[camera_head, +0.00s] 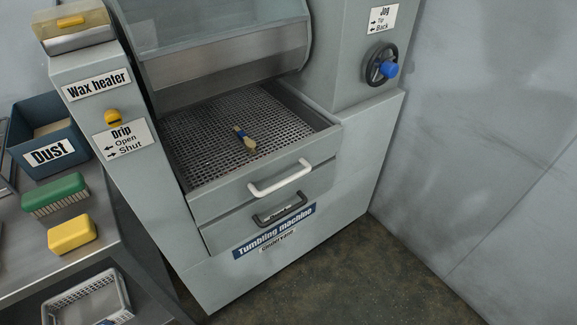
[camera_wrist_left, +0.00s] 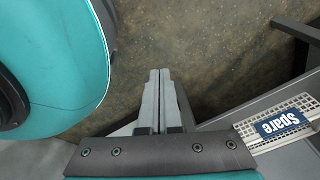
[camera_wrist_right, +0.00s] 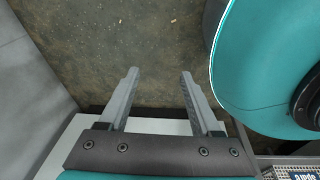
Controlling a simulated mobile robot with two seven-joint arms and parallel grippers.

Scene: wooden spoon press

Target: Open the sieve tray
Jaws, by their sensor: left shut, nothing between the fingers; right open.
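The sieve tray (camera_head: 193,180) has a dark mesh floor, a grey front and a white bar handle (camera_head: 280,179). It sits below the machine's drum hood in the head view, and much of its mesh is visible from above. I cannot tell how far it is slid out. My left gripper (camera_wrist_left: 158,72) is shut and empty over the floor in the left wrist view. My right gripper (camera_wrist_right: 159,74) is open and empty over the floor in the right wrist view. Neither gripper shows in the head view.
Below the tray is a drawer with a dark handle (camera_head: 280,209). A black handwheel with a blue knob (camera_head: 391,70) is at the right. The bench at left holds a dust bin (camera_head: 40,167), a green brush (camera_head: 55,193) and a yellow block (camera_head: 72,233). Floor at right is clear.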

